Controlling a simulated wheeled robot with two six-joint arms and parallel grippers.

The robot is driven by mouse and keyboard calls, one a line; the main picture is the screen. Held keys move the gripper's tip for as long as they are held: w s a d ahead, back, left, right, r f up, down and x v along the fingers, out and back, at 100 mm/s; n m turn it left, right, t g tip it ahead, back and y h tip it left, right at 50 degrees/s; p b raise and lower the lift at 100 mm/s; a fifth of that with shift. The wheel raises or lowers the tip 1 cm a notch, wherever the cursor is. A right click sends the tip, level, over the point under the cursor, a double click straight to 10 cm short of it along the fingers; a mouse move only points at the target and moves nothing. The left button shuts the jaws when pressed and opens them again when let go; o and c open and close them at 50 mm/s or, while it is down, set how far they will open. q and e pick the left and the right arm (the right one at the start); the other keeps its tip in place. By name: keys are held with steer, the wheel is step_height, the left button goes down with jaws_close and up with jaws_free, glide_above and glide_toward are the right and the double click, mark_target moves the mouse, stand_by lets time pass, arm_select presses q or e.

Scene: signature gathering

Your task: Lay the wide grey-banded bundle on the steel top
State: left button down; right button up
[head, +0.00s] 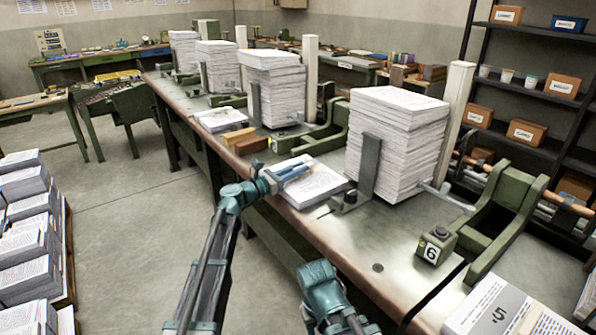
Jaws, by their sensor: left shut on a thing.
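My left gripper (292,173) is shut on a printed paper bundle (318,186) at the left edge of the steel bench top (400,238). I cannot tell whether this bundle lies on the top or hangs just above it, and no grey band shows clearly on it. Another paper bundle (472,308) with a wide grey band marked 5 lies at the bottom right. Part of my right arm shows at the bottom middle; its gripper is not in view.
A tall paper stack (400,110) stands beside the held bundle, with a metal upright (370,165) at its front. A block marked 6 (435,245) and a green bracket (510,205) stand to the right. Bare steel lies in front of the stack. Paper piles (25,240) fill the left.

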arm_select(q)
steer(key=c, duration=0.8)
jaws_free()
steer(key=shift+f, duration=0.1)
steer(key=shift+r, duration=0.2)
steer(key=v, duration=1.2)
steer(key=shift+b, duration=0.4)
